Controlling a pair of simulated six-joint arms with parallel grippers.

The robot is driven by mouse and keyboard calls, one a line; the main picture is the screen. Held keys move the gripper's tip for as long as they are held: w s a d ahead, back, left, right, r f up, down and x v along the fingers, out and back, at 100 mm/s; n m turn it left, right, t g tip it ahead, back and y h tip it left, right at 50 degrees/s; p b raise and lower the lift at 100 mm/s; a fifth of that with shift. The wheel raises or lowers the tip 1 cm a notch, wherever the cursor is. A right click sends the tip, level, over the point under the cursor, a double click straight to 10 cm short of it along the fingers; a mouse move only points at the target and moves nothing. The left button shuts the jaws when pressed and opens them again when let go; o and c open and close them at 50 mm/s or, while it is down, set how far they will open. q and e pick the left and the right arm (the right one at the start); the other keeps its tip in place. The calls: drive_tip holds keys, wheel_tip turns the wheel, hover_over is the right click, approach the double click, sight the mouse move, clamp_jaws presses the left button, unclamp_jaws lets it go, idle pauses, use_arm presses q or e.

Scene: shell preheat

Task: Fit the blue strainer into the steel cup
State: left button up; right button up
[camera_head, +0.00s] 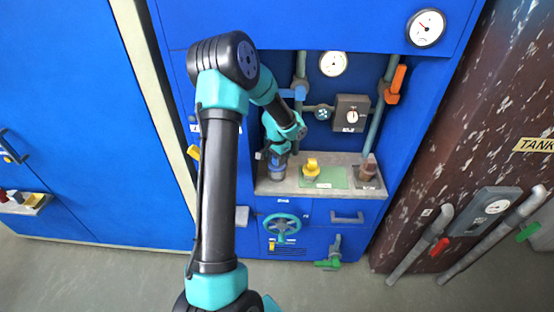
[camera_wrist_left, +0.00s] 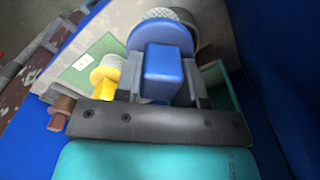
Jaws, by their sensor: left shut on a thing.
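My left gripper (camera_head: 279,155) is low over the left end of the counter in the head view. In the left wrist view the gripper (camera_wrist_left: 164,85) is shut on the blue block-shaped handle of the blue strainer (camera_wrist_left: 163,65). The strainer has a round blue flange and a pale mesh end pointing away from the gripper. The strainer shows only as a small blue patch (camera_head: 277,170) in the head view. A grey rounded shape, likely the steel cup (camera_wrist_left: 186,22), shows partly behind the mesh. I cannot tell whether the mesh is inside it. My right gripper is not in view.
A brown piece (camera_head: 367,169) stands at the right end. Pipes, a grey box (camera_head: 351,113) and gauges are behind.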

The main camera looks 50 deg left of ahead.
use_arm(q)
drive_tip(key=shift+w+a+f, duration=0.15)
drive_tip(key=shift+w+a, duration=0.9)
drive_tip(key=shift+a, duration=0.15)
drive_tip(key=shift+w+a+f, duration=0.1)
drive_tip(key=shift+a+f, duration=0.05)
drive_tip(key=shift+f, duration=0.75)
drive_tip(key=shift+w+a+f, duration=0.1)
drive_tip(key=shift+f, duration=0.8)
drive_tip(key=shift+f, duration=0.3)
drive_tip(key=o, duration=0.9)
drive_tip(key=shift+o, duration=0.2)
drive_tip(key=shift+r, duration=0.1)
